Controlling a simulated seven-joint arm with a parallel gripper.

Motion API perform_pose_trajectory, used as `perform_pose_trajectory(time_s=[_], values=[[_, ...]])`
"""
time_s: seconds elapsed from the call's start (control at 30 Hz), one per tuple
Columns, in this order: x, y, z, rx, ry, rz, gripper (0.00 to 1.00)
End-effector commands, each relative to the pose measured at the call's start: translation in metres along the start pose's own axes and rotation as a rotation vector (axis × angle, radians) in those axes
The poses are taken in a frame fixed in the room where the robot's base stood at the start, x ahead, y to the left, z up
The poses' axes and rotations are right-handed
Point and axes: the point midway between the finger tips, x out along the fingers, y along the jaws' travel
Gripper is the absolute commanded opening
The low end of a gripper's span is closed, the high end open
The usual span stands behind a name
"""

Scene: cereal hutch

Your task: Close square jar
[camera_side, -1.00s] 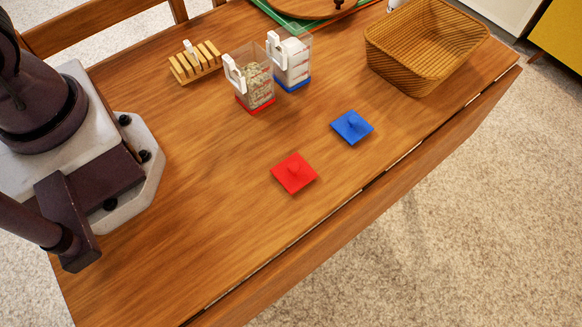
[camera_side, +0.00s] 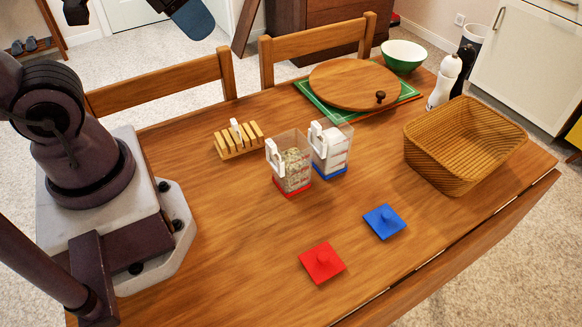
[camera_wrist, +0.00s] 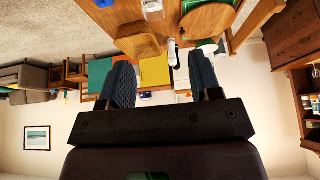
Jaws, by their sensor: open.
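Two clear square jars with white handles stand upright and uncovered on the wooden table. The jar with the red base (camera_side: 293,172) holds greenish-beige contents. The jar with the blue base (camera_side: 333,152) holds white contents and stands just behind and to the right. A red square lid (camera_side: 322,262) with a knob lies flat near the front. A blue square lid (camera_side: 384,221) lies behind it to the right. My gripper (camera_wrist: 158,88) is open and empty in the wrist view, away from jars and lids.
A wicker basket (camera_side: 463,178) stands at the right. A slatted wooden rack (camera_side: 238,140) lies left of the jars. A round wooden board (camera_side: 354,84) on a green mat (camera_side: 309,95), a green bowl (camera_side: 403,54) and a white mill (camera_side: 442,84) stand at the back.

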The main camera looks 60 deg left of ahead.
Motion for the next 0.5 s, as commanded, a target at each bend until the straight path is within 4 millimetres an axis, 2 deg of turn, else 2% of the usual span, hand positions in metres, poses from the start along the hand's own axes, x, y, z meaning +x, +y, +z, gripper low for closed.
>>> perform_pose_trajectory(time_s=[0.37,0.47,0.5], values=[[0.0000,0.0000,0.0000,0.000,0.000,0.000,0.58],[0.0000,0.0012,0.0000,0.006,0.000,0.003,0.40],[0.0020,0.0039,0.0004,0.018,-0.010,0.009,0.40]])
